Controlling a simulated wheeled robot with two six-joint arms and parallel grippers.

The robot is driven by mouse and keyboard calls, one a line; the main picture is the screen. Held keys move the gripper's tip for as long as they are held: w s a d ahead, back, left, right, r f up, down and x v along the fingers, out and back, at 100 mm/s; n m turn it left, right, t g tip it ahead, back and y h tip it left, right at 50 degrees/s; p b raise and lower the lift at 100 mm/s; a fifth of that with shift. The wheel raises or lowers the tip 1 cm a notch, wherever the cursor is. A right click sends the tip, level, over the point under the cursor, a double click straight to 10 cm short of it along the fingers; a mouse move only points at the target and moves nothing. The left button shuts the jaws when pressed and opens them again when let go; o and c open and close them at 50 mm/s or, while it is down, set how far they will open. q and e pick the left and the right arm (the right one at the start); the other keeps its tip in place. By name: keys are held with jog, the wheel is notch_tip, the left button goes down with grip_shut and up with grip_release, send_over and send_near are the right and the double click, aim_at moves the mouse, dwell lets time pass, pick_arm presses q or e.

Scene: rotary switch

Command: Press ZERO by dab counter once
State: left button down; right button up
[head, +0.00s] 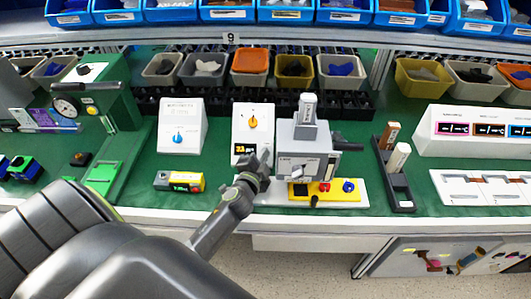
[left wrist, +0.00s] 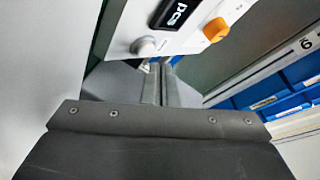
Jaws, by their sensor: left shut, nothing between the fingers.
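A white box (head: 240,116) with an orange knob (head: 253,122) and a dark lit display (head: 244,149) stands on the green bench. In the left wrist view its display (left wrist: 174,13) reads "pcs", with a grey round button (left wrist: 146,46) and the orange knob (left wrist: 215,30) on the same face. No ZERO label is readable. My left gripper (head: 264,158) is shut and empty at the lower front of this box. In the left wrist view the fingertips (left wrist: 161,68) are close beside the grey button; I cannot tell whether they touch. My right gripper is not in view.
A grey-and-white machine (head: 306,150) on a white base stands just right of my gripper. Bins line the back.

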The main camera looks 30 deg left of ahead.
pick_arm(q)
jog(key=shift+f, duration=0.1)
dwell(0.5)
jog(key=shift+w+a+f+b, duration=0.15)
jog(key=shift+w+f+b, duration=0.1)
jog(key=shift+b, duration=0.2)
jog(key=shift+s+a+f+b, duration=0.1)
jog(key=shift+s+f+b, duration=0.05)
jog(key=shift+f+b, duration=0.4)
dwell(1.1)
jog(key=shift+s, duration=0.1)
dwell(0.4)
jog(key=shift+s+d+r+p, duration=0.2)
jog(key=shift+r+p, duration=0.2)
jog(key=shift+p, duration=0.15)
jog(key=shift+s+d+r+p, duration=0.1)
jog(key=shift+d+r+p, duration=0.05)
jog(key=shift+r+p, duration=0.3)
jog(key=s+r+p, duration=0.1)
jog(key=d+r+p, duration=0.1)
jog(key=shift+s+r, duration=0.3)
jog(key=shift+s, duration=0.05)
